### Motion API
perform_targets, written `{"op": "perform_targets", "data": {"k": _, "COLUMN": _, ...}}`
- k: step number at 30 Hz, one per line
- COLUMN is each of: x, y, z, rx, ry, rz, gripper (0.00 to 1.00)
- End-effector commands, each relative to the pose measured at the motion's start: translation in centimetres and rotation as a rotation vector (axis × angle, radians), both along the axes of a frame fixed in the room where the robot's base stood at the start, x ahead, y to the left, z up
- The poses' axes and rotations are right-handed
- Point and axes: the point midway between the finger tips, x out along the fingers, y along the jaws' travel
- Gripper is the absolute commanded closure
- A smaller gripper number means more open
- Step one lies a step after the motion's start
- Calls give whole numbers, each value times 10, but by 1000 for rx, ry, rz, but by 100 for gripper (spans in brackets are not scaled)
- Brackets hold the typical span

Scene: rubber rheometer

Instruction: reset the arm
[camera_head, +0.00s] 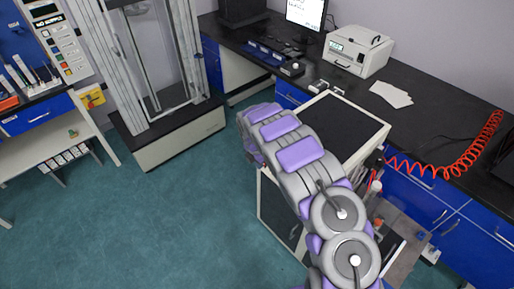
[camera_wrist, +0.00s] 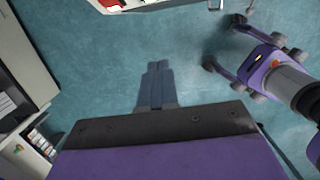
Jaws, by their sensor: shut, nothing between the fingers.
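My gripper (camera_wrist: 158,68) shows in the wrist view, with its two slim grey-blue fingers side by side and touching. It is shut and empty, over bare teal floor. In the camera_head view my grey and purple arm reaches from the bottom right up towards the middle of the picture. The gripper itself cannot be made out there. Part of my own purple and grey body shows at the right of the wrist view.
A white cabinet with a black top (camera_head: 341,126) stands close beside my arm. The black bench (camera_head: 440,134) with a white box (camera_head: 358,50) and red coiled hose (camera_head: 447,172) runs along the right. A tall framed machine (camera_head: 178,140) stands behind. Teal floor (camera_head: 170,220) is clear at left.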

Motion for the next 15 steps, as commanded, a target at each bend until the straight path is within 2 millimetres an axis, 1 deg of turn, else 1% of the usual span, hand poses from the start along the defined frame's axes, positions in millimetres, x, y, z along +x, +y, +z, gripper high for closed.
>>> {"op": "perform_targets", "data": {"k": 5, "x": 0, "y": 1, "z": 0, "rx": -2, "ry": 0, "rz": 0, "gripper": 100}}
{"op": "perform_targets", "data": {"k": 8, "x": -1, "y": -4, "z": 7, "rx": -6, "ry": -3, "rz": -25, "gripper": 100}}
{"op": "perform_targets", "data": {"k": 11, "x": -6, "y": -18, "z": 25, "rx": -21, "ry": -10, "rz": -99, "gripper": 100}}
{"op": "perform_targets", "data": {"k": 14, "x": -17, "y": -40, "z": 55, "rx": -41, "ry": -22, "rz": -222, "gripper": 100}}
{"op": "perform_targets", "data": {"k": 15, "x": -22, "y": -48, "z": 69, "rx": -48, "ry": -31, "rz": -279, "gripper": 100}}
